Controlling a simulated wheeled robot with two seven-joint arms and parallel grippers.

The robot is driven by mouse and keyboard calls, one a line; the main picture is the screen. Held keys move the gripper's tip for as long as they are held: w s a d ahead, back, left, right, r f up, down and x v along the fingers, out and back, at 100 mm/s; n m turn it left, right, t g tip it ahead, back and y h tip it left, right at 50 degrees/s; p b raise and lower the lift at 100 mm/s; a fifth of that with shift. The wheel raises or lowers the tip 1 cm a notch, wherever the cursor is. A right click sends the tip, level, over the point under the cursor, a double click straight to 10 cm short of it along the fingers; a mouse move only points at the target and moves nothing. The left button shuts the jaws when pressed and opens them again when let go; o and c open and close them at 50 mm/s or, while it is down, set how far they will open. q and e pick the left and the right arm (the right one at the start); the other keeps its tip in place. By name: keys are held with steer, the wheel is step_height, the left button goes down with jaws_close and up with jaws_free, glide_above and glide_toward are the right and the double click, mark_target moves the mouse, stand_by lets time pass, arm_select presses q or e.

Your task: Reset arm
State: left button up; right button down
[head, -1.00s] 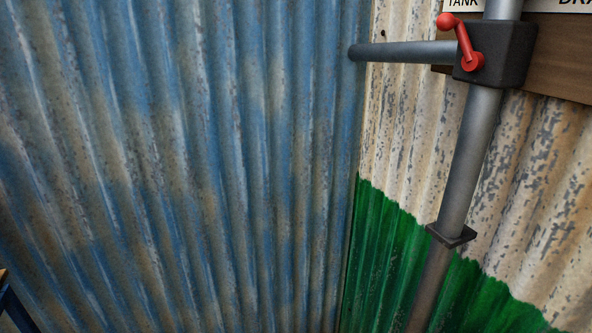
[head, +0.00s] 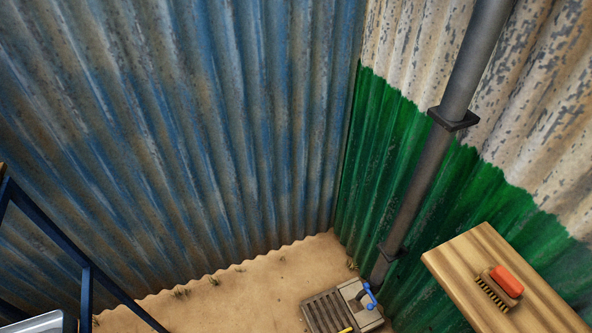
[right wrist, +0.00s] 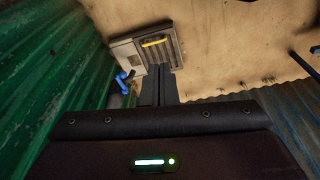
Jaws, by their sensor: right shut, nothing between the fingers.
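My right gripper (right wrist: 157,84) shows in the right wrist view as dark fingers close together, shut and empty. Behind its tips lies a floor drain with a slatted grate (right wrist: 180,50), some way off on the sandy floor. No arm or gripper of mine shows in the head view, and my left gripper is in neither current view.
In the head view, the drain grate (head: 328,312) with a blue tap handle (head: 369,293) sits at the foot of a grey pipe (head: 425,165). A wooden shelf (head: 465,270) holds a red-backed brush (head: 503,283). A blue frame (head: 50,235) stands left. Bare sand (head: 230,290) lies between.

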steer(key=s+d+f+g+b, duration=0.1)
steer(key=s+d+f, duration=0.2)
steer(key=s+f, duration=1.1)
steer(key=shift+s, duration=1.15)
